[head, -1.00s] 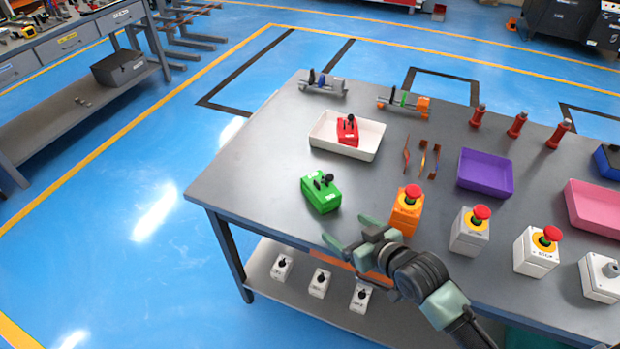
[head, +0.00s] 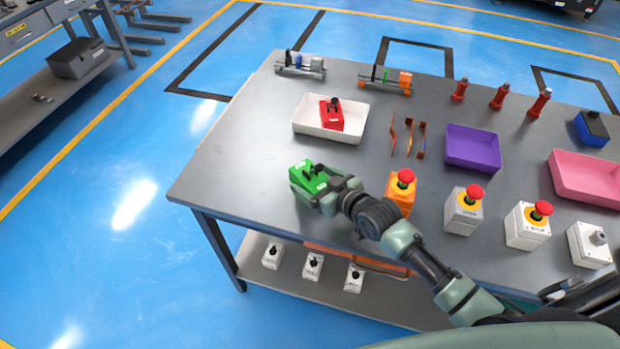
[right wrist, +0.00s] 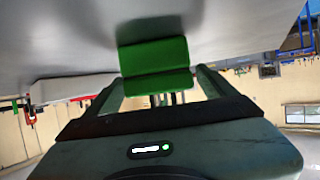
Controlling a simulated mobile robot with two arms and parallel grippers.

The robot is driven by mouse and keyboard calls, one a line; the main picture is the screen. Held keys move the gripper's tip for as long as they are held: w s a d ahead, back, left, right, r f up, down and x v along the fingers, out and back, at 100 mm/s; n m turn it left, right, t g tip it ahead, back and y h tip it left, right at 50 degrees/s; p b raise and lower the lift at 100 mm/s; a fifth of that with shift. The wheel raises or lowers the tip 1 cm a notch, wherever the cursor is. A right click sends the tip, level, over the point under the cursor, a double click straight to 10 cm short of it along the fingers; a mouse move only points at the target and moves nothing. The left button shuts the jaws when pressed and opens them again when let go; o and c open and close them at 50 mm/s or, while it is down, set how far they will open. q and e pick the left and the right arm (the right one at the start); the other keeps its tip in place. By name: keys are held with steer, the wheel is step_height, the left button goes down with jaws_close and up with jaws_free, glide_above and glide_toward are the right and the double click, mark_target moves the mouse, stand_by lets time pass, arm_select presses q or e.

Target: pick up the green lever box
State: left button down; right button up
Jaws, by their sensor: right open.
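The green lever box (head: 304,174) stands on the grey table near its left front corner. Its lever is partly covered by my right gripper in the head view. My right gripper (head: 322,186) is open at the box, with its fingers around the box's near part. In the right wrist view the green lever box (right wrist: 155,65) shows between and ahead of the two fingers of the right gripper (right wrist: 158,88). I cannot tell whether the fingers touch it. My left gripper is not in view.
A white tray (head: 352,133) holding a red lever box (head: 331,117) stands behind the green one. An orange emergency-stop box (head: 401,190) stands close to the right of my gripper, with grey and white ones beyond. A purple tray (head: 472,160) stands farther right. The table's left edge is clear.

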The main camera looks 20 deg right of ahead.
steer(key=shift+x, duration=1.05)
steer(key=shift+r, duration=0.1)
jaws_close()
